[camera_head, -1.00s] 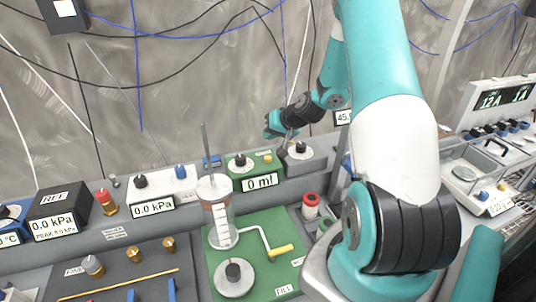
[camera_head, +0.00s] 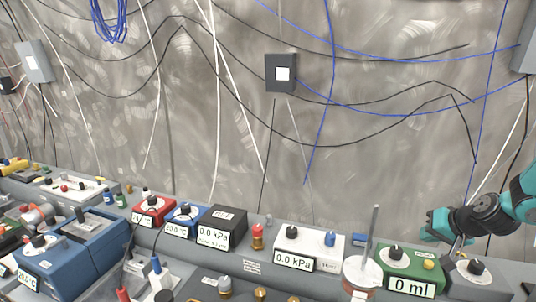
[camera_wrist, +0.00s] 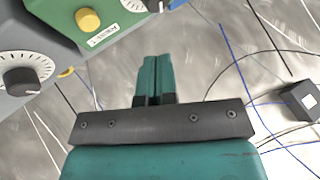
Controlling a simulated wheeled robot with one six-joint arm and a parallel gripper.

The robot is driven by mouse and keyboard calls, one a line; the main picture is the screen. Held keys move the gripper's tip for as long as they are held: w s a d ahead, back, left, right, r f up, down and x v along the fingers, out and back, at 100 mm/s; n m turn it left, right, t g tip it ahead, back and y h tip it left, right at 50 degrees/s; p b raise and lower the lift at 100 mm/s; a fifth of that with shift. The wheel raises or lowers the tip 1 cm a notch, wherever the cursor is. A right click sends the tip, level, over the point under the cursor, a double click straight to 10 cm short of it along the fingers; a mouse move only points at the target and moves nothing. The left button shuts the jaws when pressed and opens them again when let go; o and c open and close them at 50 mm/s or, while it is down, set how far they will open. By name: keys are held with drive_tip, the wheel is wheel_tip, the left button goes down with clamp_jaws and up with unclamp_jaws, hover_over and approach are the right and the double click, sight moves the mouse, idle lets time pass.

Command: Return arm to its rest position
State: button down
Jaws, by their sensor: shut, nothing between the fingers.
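My gripper (camera_head: 436,226) is at the right of the head view, teal-fingered with a black wrist. It hangs above the bench, just over the back of the green box reading 0 ml (camera_head: 408,272) and the grey box with a black knob (camera_head: 476,272). In the wrist view my gripper (camera_wrist: 157,62) has its two teal fingers together with nothing between them. The green box (camera_wrist: 95,22) and the grey box (camera_wrist: 30,75) show at the upper left there, apart from the fingers. Most of my arm is cut off at the right edge.
The bench holds a white 0.0 kPa box (camera_head: 305,245), a black REF box (camera_head: 222,228), a red box (camera_head: 152,210) and a blue unit (camera_head: 75,250). A clear cylinder (camera_head: 362,275) with a tall rod stands left of the green box. Cables hang along the metal wall behind.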

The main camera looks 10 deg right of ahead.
drive_tip(key=s+a+r+n+g, duration=0.1)
drive_tip(key=s+a+r, duration=0.1)
drive_tip(key=a, duration=0.3)
drive_tip(key=s+a+r+n+g, duration=0.2)
drive_tip(key=a+r, duration=0.1)
drive_tip(key=a, duration=0.3)
drive_tip(key=s+a+r+n+g+y+b, duration=0.1)
drive_tip(key=s+a+n, duration=0.4)
drive_tip(key=s+a, duration=0.6)
drive_tip(key=s+a+r+n+g+y+b, duration=0.1)
drive_tip(key=s+a+r+n+g+b, duration=0.2)
drive_tip(key=s+a, duration=0.7)
wheel_tip(320, 180, up, 2)
drive_tip(key=shift+s+a+r+n+g+b, duration=0.1)
drive_tip(key=shift+s+a+n+g+b, duration=0.3)
drive_tip(key=shift+s+n+b, duration=0.4)
